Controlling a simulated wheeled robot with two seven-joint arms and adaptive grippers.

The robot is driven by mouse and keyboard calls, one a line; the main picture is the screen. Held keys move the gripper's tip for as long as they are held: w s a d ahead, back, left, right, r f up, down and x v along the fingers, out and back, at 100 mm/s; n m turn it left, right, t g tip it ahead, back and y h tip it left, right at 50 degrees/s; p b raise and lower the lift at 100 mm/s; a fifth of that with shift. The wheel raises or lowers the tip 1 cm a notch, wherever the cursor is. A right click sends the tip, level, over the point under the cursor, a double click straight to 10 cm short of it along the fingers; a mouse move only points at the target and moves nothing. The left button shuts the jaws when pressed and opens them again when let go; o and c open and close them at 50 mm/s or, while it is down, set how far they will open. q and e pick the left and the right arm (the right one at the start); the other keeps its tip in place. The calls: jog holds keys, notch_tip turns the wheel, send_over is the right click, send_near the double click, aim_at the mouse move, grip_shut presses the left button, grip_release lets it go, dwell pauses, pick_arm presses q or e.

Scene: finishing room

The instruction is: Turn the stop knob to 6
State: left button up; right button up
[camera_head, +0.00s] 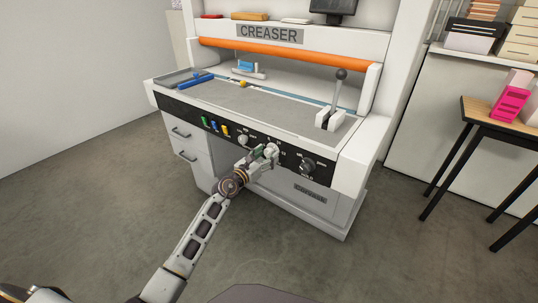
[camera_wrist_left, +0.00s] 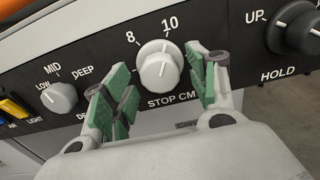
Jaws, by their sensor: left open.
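The stop knob (camera_wrist_left: 158,68) is a round white dial on the black panel of the creaser, above the label "STOP CM". The numbers 8 and 10 show above it; the other numbers are hidden or out of view. The white pointer on its face seems to stand roughly upright, but I cannot tell its exact number. My left gripper (camera_wrist_left: 161,92) is open, with one green-padded finger on each side of the knob, apart from it. In the head view my left gripper (camera_head: 264,153) is at the panel's front and hides the knob. My right gripper is not in view.
A depth knob (camera_wrist_left: 58,97) marked LOW, MID, DEEP is left of the stop knob. A hold knob (camera_wrist_left: 296,28) is on its right. Coloured switches (camera_head: 215,126) are further left on the panel. A lever (camera_head: 337,90) stands on the bed. The floor is clear.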

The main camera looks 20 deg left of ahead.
pick_arm(q)
jog(key=shift+x, duration=0.8)
jog(key=shift+w+d, duration=0.1)
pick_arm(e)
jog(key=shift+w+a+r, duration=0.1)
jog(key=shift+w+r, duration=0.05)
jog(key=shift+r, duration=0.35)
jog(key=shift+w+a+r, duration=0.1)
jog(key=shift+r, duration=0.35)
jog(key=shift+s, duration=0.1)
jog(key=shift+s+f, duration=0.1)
pick_arm(q)
jog(key=c, duration=1)
jog(key=shift+c, duration=0.2)
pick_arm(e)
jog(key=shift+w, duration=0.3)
